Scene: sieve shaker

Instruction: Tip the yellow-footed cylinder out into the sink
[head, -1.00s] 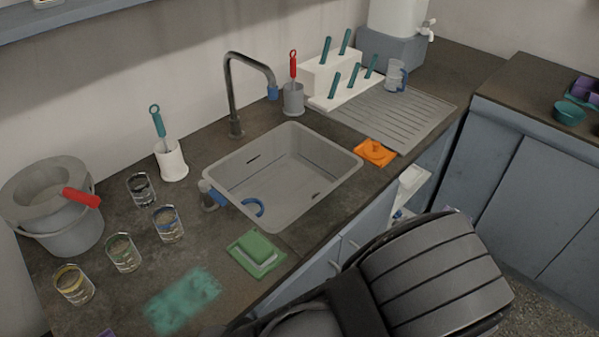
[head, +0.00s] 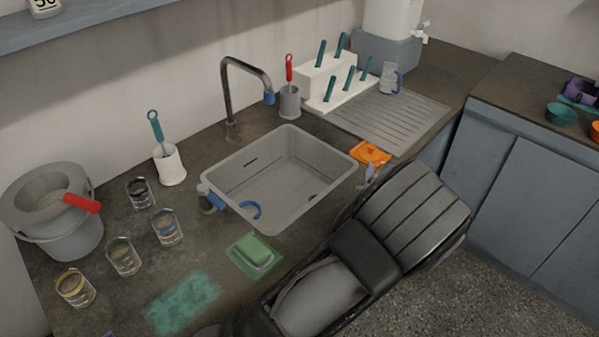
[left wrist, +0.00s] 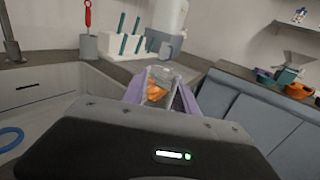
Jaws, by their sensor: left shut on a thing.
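My left gripper (left wrist: 161,92) is shut on a clear, glass-like vessel (left wrist: 159,73) in the left wrist view. Orange shows through or behind the vessel. Its foot is hidden, so I cannot tell the foot's colour or whether it holds anything. In the head view a lavender finger of my left gripper (head: 369,174) shows just right of the sink, near the counter's front edge; my arm hides the held vessel. The grey sink (head: 240,185) is empty except for a blue ring-shaped thing (head: 251,210) at its left front corner. My right gripper is not in view.
An orange dish (head: 370,153) lies right of the sink, before the ribbed drainboard (head: 395,118). A tap (head: 230,100) stands behind the sink. A green sponge dish (head: 254,256), several banded glasses (head: 124,256) and a grey bucket (head: 60,225) stand left and front.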

